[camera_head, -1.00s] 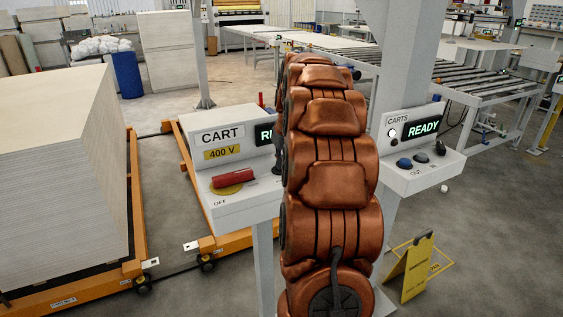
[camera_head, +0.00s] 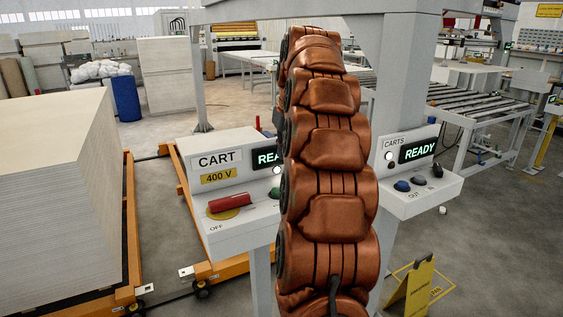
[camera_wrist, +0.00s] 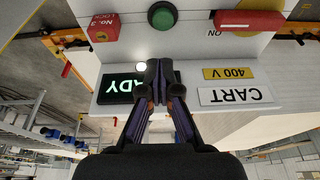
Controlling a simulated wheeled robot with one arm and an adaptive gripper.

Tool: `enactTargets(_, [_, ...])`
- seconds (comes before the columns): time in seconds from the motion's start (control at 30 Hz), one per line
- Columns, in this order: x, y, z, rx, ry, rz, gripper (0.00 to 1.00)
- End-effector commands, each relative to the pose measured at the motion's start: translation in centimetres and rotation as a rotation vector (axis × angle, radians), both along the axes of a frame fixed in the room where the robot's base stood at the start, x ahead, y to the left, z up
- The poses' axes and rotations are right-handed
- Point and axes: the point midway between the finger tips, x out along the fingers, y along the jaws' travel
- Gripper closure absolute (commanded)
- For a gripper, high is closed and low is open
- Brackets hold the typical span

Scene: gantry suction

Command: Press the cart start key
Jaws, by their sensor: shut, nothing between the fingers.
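The cart panel (camera_head: 246,238) is a pale box marked CART and 400 V, with a lit READY display (camera_head: 265,158). A green round key (camera_wrist: 162,15) sits on its sloped face in the wrist view, where the panel appears upside down. The key's edge (camera_head: 275,192) shows beside my arm in the head view. A red switch handle (camera_head: 229,202) lies on a yellow disc; it also shows in the wrist view (camera_wrist: 250,22). My gripper (camera_wrist: 160,72) is shut and empty, its fingertips seen over the display, apart from the key in the picture. My arm hides the gripper in the head view.
A second panel marked CARTS (camera_head: 420,192) stands to the right, with READY lit and blue and dark buttons. A red lock tag (camera_wrist: 103,27) is beside the green key. A board stack (camera_head: 60,190) on an orange cart stands left. A yellow floor sign (camera_head: 412,290) is low right.

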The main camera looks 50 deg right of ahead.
Motion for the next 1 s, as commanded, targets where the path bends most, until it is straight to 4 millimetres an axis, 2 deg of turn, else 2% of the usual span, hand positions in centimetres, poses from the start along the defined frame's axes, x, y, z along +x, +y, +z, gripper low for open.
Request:
enactTargets(0.33, [-0.4, 0.2, 1.6, 0.001, -0.001, 0.0, 1.0])
enactTargets(1.0, [-0.5, 0.2, 1.7, 0.001, 0.0, 0.0, 1.0])
